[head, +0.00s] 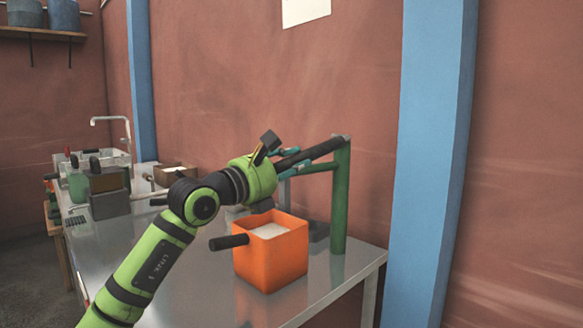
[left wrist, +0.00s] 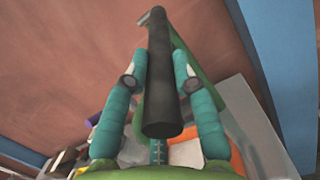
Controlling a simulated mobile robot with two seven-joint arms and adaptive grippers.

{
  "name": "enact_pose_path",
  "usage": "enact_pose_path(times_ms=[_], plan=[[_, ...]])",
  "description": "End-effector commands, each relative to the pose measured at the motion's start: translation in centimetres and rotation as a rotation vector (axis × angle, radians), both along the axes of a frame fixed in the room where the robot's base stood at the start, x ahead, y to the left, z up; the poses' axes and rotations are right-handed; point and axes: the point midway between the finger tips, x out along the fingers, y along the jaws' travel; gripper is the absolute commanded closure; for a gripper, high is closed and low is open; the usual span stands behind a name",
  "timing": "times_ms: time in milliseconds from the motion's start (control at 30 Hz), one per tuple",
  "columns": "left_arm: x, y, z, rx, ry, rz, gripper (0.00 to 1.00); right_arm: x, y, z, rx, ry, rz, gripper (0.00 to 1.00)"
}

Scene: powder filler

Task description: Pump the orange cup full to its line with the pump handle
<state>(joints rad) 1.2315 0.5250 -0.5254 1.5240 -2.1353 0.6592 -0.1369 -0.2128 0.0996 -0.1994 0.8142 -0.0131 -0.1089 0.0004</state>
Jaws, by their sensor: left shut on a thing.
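The orange cup (head: 270,263) stands upright on the metal table, with a black side handle (head: 229,241) pointing left. White powder (head: 269,230) shows inside it, a little below the rim; I cannot see a fill line. The green pump post (head: 340,205) stands right of the cup. The black pump handle (head: 315,151) slopes from the post's top down to the left, above the cup. My left gripper (head: 287,161) is shut on this handle. In the left wrist view the teal fingers (left wrist: 160,65) lie on both sides of the black bar. My right gripper is out of view.
The metal table (head: 190,290) has bare room left of the cup. A green bottle (head: 78,186), a dark box (head: 108,190), a white bin and a faucet (head: 112,120) are at the far left. A blue pillar (head: 430,160) stands right of the table.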

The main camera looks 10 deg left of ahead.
Motion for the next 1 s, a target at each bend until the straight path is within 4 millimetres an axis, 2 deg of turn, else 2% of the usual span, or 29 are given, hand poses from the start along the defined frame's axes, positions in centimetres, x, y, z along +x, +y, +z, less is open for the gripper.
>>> enact_pose_path(times_ms=[33, 400, 433, 467, 500, 867, 1000], plan=[[0.1, -0.1, -0.5, 0.002, 0.006, 0.0, 1.0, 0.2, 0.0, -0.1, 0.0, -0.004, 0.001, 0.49], [0.1, -0.1, -0.5, 0.002, 0.005, 0.001, 1.0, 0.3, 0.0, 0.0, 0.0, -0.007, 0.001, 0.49], [0.1, 0.0, -0.5, 0.002, 0.005, 0.001, 0.69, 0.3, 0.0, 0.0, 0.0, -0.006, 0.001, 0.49], [0.1, 0.0, -0.4, 0.002, 0.005, 0.001, 0.57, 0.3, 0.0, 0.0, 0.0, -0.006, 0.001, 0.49], [0.1, 0.0, -0.4, 0.002, 0.005, 0.001, 0.49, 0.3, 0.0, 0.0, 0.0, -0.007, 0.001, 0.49], [-0.1, 0.1, -0.2, -0.001, -0.001, 0.001, 0.49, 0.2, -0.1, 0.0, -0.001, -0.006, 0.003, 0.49], [-1.2, 1.0, -0.5, -0.001, 0.0, 0.002, 0.49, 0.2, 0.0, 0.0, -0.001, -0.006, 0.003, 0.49]])
